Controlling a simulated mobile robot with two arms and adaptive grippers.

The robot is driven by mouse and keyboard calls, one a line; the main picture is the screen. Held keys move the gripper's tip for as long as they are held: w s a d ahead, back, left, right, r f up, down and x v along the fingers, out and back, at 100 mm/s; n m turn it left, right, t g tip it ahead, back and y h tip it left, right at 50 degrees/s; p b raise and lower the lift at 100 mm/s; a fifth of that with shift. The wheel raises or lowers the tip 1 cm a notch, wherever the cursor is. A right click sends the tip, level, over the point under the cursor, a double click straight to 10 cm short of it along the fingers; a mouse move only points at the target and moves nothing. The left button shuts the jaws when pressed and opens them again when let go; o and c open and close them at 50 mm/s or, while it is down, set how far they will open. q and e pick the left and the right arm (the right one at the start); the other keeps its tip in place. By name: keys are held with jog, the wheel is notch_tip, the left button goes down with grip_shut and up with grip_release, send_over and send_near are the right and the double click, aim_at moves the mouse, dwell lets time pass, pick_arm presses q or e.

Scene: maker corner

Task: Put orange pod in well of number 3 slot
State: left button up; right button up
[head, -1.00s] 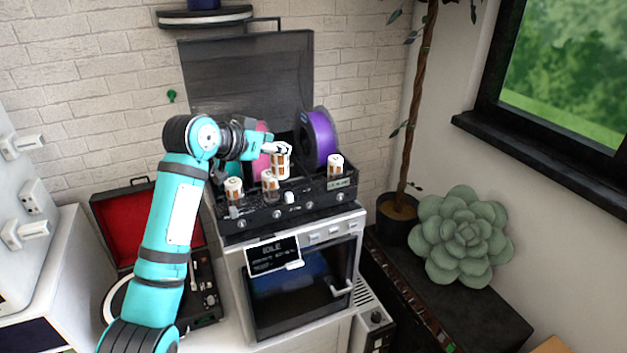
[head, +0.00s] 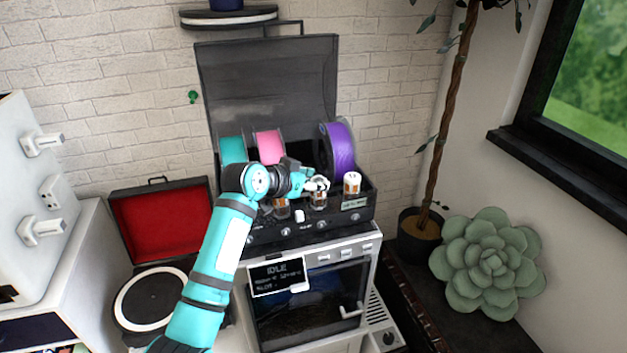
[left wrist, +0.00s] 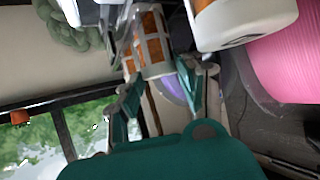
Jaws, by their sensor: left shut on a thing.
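The orange pod (head: 319,201), a white cage with orange inside, is between the fingers of my left gripper (head: 317,185). It also shows in the left wrist view (left wrist: 152,48), with the gripper shut on it. In the head view it stands upright in the third position from the left of the black slotted box (head: 333,221). I cannot tell whether it is seated in the well or just above it. One white-and-orange pod (head: 352,184) stands to its right and another (head: 281,209) to its left. My right gripper is not in view.
Teal, pink (head: 268,146) and purple (head: 339,150) spools stand behind the pods, before a raised dark lid (head: 265,85). A white oven-like unit with an IDLE screen (head: 277,276) is below. A record player (head: 155,296) is at left.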

pick_arm(q)
jog(key=shift+s+a+f, duration=0.1)
jog(key=shift+f, duration=0.15)
jog(key=o, duration=1.1)
jog(key=shift+o, duration=0.2)
jog(key=shift+s+a+r, duration=0.1)
jog(key=shift+a+r, duration=0.05)
jog(key=shift+r, duration=0.05)
jog(key=b+v, duration=0.2)
jog(key=v, duration=0.9)
jog(key=shift+s+r, duration=0.15)
jog(key=shift+s, duration=0.05)
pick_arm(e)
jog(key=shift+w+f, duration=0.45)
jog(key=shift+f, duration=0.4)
